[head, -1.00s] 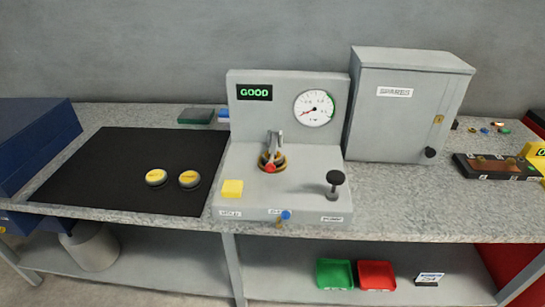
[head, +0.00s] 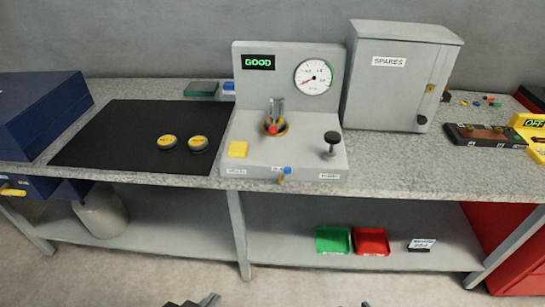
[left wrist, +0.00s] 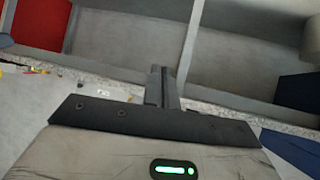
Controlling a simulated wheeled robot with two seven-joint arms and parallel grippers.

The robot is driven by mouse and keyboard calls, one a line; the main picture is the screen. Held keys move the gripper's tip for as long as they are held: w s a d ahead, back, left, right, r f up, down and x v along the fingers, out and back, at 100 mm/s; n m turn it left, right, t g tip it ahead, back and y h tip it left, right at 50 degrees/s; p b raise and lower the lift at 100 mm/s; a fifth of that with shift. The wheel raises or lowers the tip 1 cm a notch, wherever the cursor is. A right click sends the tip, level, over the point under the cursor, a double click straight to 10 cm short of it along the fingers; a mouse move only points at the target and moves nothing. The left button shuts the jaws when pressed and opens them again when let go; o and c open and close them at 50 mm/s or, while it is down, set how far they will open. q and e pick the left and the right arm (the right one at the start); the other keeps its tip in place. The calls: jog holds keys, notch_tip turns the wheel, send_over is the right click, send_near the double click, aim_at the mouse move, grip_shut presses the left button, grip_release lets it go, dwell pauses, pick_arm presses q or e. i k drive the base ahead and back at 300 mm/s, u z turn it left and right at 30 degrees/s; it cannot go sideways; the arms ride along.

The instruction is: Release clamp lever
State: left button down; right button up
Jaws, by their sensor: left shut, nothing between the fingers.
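The clamp lever (head: 272,129) has a red tip and sits in a brass ring, with grey upright parts behind it, on the grey test station (head: 245,172). The station's screen (head: 258,62) reads GOOD in green. My left gripper (head: 208,300) barely shows at the bottom edge of the head view, well in front of the bench and away from the lever. In the left wrist view its dark fingers (left wrist: 160,86) are together with nothing between them. A small dark tip (head: 366,304) at the bottom edge may be my right gripper; its jaws cannot be made out.
A black mat (head: 110,140) holds two round yellow-topped parts (head: 167,142). A SPARES cabinet (head: 395,85) stands right. Green (head: 333,239) and red (head: 371,241) trays sit below.

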aim_at(272, 129)
jog(key=k, duration=1.05)
jog(key=z, duration=0.6)
jog(key=i, duration=0.55)
jog(key=z, duration=0.75)
jog(key=i, duration=1)
jog(key=u, duration=0.95)
jog(key=i, duration=0.5)
jog(key=u, duration=0.55)
